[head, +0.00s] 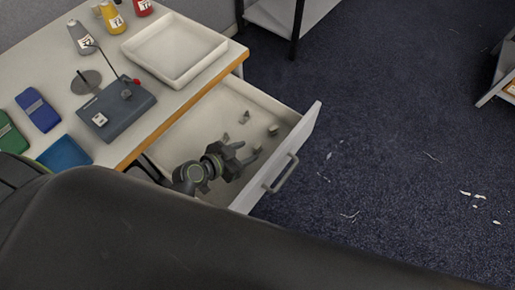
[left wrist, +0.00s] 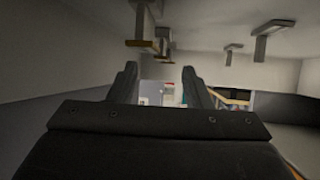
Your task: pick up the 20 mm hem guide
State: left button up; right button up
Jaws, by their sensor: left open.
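Several small grey guide-like pieces stand in the open drawer (head: 283,112): one toward the back (head: 244,117), one at the right (head: 273,129), and another near my gripper (head: 226,138). I cannot read any size marks, so I cannot tell which is the 20 mm hem guide. My left gripper (head: 246,157) is inside the drawer, open and empty, its fingers pointing right toward the drawer front. In the left wrist view its two fingers (left wrist: 160,80) are apart. My right gripper is not in view.
The drawer's white front with its handle (head: 281,174) and its side walls surround my left gripper. Carpet lies to the right.

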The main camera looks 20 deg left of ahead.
aim_at(255, 147)
pick_arm(q)
jog(key=shift+x, duration=3.25)
jog(key=shift+a, duration=0.15)
jog(key=shift+c, duration=0.5)
grip_shut()
